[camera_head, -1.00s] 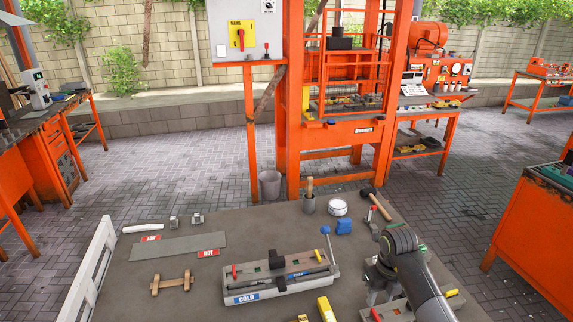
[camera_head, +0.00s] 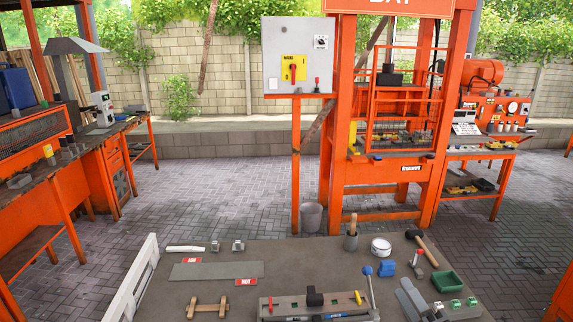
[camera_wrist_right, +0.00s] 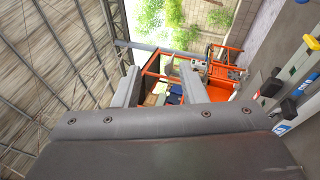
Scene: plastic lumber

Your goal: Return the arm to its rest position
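My right gripper (camera_head: 412,294) shows as grey parts at the bottom right of the head view, over the right side of the workbench (camera_head: 300,258). In the right wrist view its two grey fingers (camera_wrist_right: 158,80) stand wide apart with nothing between them. That view looks out sideways past the fingers to an orange machine and the roof. My left gripper is not in view.
A grey mould (camera_head: 290,305) lies at the bench's front middle. A white rail (camera_head: 133,282) lines the left edge. An orange press (camera_head: 385,187) stands behind.

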